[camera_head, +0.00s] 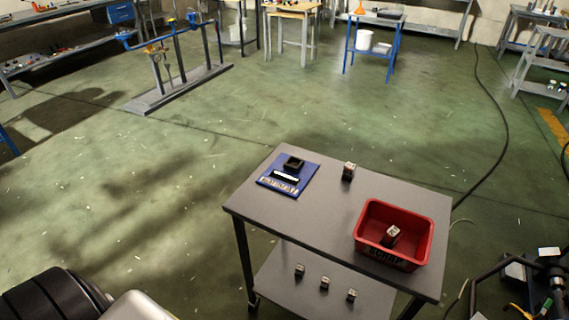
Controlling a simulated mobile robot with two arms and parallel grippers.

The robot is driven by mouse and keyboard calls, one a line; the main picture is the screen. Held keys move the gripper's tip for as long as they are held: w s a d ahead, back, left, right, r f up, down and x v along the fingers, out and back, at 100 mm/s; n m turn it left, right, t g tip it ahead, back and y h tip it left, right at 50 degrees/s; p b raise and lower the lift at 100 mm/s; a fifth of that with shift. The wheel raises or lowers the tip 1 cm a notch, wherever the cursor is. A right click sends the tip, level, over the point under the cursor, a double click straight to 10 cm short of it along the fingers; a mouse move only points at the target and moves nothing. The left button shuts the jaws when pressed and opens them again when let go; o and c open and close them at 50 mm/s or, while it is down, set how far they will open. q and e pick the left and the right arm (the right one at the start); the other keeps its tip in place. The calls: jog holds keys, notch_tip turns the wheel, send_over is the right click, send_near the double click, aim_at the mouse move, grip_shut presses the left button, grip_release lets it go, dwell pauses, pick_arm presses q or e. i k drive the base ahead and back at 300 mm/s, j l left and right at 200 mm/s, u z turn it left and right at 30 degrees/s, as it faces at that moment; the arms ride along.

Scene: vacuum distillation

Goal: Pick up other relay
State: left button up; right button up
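A small dark relay with a pale top (348,171) stands on the grey cart top, right of the blue board. Another relay (391,236) lies inside the red bin (424,238) at the right end of the cart. Three similar small relays stand in a row on the lower shelf: one at left (300,270), one in the middle (325,283) and one at right (351,295). The blue board (310,166) holds a black square socket (294,164) and a white label strip. Neither of my grippers can be made out in this view.
The grey cart (290,228) stands on green floor, its middle top clear. A black cable (500,130) runs along the floor at right. Dark equipment (520,285) stands at bottom right. Benches, a blue stand (375,45) and a grey rack (180,88) are farther back.

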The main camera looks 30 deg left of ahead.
aim_at(350, 168)
jog(key=u, duration=0.5)
jog(key=k+z, duration=0.1)
jog(key=k, duration=0.2)
jog(key=j+z, duration=0.1)
jog(key=z, duration=0.75)
jog(key=k+j+z, duration=0.1)
jog(key=z, duration=0.35)
